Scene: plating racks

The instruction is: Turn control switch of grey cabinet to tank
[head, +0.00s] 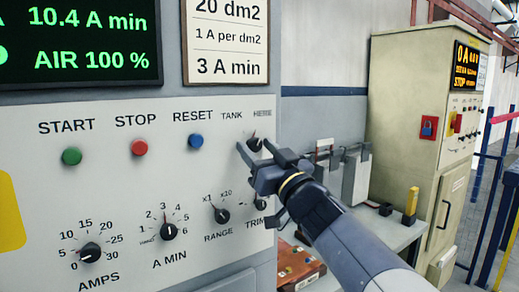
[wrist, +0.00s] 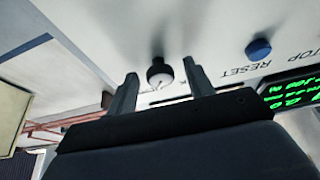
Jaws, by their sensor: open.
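The grey cabinet's panel (head: 105,190) fills the left of the head view. Its small black control switch (head: 254,142) sits at the upper right, below the labels TANK and HERE. A small reddish pointer shows at its top, roughly upward; I cannot tell which label it marks. My gripper (head: 255,148) is open, reaching in from the lower right with its fingertips around the switch in the picture. In the wrist view the round knob (wrist: 159,74) shows between the two open fingertips (wrist: 159,69). Contact is not visible.
Green, red and blue (head: 195,141) buttons lie left of the switch. AMPS, A MIN and RANGE (head: 221,214) knobs are below, and the TRIM knob is partly hidden by my gripper. A bench (head: 400,232) and a beige cabinet (head: 405,100) stand to the right.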

